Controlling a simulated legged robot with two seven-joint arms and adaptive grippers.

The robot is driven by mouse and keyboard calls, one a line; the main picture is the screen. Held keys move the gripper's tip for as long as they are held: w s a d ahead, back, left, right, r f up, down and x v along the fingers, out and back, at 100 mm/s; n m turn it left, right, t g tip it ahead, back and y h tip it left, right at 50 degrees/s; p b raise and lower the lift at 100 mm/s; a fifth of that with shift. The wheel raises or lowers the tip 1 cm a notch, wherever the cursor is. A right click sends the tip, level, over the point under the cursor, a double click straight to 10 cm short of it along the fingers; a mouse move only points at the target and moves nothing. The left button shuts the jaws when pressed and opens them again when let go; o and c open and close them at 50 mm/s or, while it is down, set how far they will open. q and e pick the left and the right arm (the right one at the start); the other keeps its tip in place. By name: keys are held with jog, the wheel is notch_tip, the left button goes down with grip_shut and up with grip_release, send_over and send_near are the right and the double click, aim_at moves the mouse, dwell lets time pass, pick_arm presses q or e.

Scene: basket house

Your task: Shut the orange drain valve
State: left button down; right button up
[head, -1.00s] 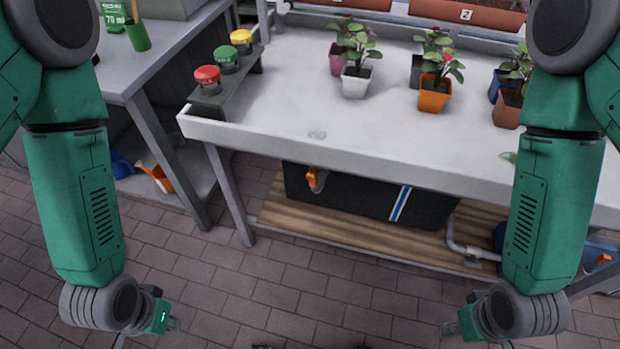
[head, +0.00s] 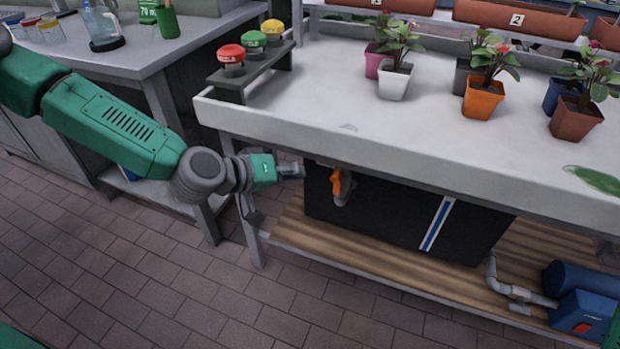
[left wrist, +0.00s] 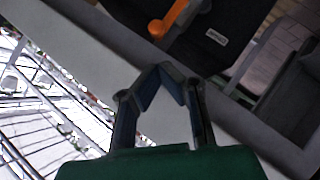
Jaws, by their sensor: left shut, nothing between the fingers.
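The orange drain valve (head: 337,184) is a lever handle on the front of the black tank (head: 380,215) under the white bench. In the head view it hangs down, slightly tilted, with a grey spout below it. The left wrist view shows the orange handle (left wrist: 168,20) at the top, ahead of the fingertips. My left gripper (head: 300,170) is to the left of the valve near the bench's front edge, apart from the handle. Its fingers (left wrist: 165,72) meet at the tips and hold nothing. My right gripper is not in view.
The white bench (head: 300,110) overhangs the tank, and its front leg (head: 250,225) stands left of the valve. Potted plants and red, green and yellow buttons (head: 232,58) sit on top. A blue pump (head: 580,300) lies at right. The brick floor in front is clear.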

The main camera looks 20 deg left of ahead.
aim_at(336, 185)
pick_arm(q)
jog(key=b+x, duration=0.2)
jog(key=x, duration=0.6)
jog(key=shift+f, duration=0.15)
jog(key=shift+w+d, duration=0.1)
jog(key=shift+d, duration=0.05)
